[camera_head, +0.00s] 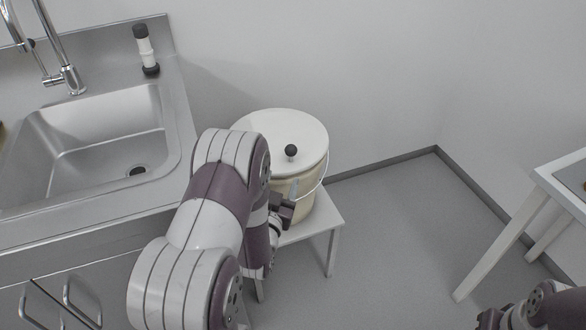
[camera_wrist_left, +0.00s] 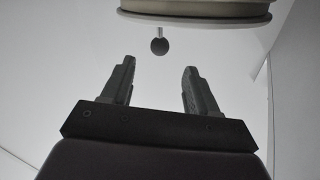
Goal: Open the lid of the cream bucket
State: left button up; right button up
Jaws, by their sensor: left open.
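The cream bucket (camera_head: 308,196) stands on a small white stool (camera_head: 318,226), with its pale round lid (camera_head: 270,125) on top. A black ball knob (camera_head: 291,151) sits on the lid, and a thin wire handle hangs at the bucket's right side. My left gripper (camera_head: 292,190) is in front of the bucket, and my left arm hides part of its front. In the left wrist view the gripper (camera_wrist_left: 159,82) is open and empty, with the knob (camera_wrist_left: 159,46) and lid rim (camera_wrist_left: 195,20) beyond its fingertips, apart from them. My right gripper (camera_head: 490,318) shows partly at the lower right.
A steel sink counter (camera_head: 183,110) with a faucet (camera_head: 68,78) is on the left. A black-and-white bottle (camera_head: 146,50) stands at its back. A white table (camera_head: 545,180) is on the right. Open grey floor (camera_head: 400,230) lies between the stool and that table.

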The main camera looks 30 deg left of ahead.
aim_at(290, 154)
pick_arm(q)
jog(key=b+x, duration=0.1)
jog(key=x, duration=1)
jog(key=shift+r+b, duration=0.2)
jog(key=shift+b, duration=0.15)
jog(key=shift+w+a+r, duration=0.1)
jog(key=shift+w+r, duration=0.05)
jog(key=shift+w, duration=0.25)
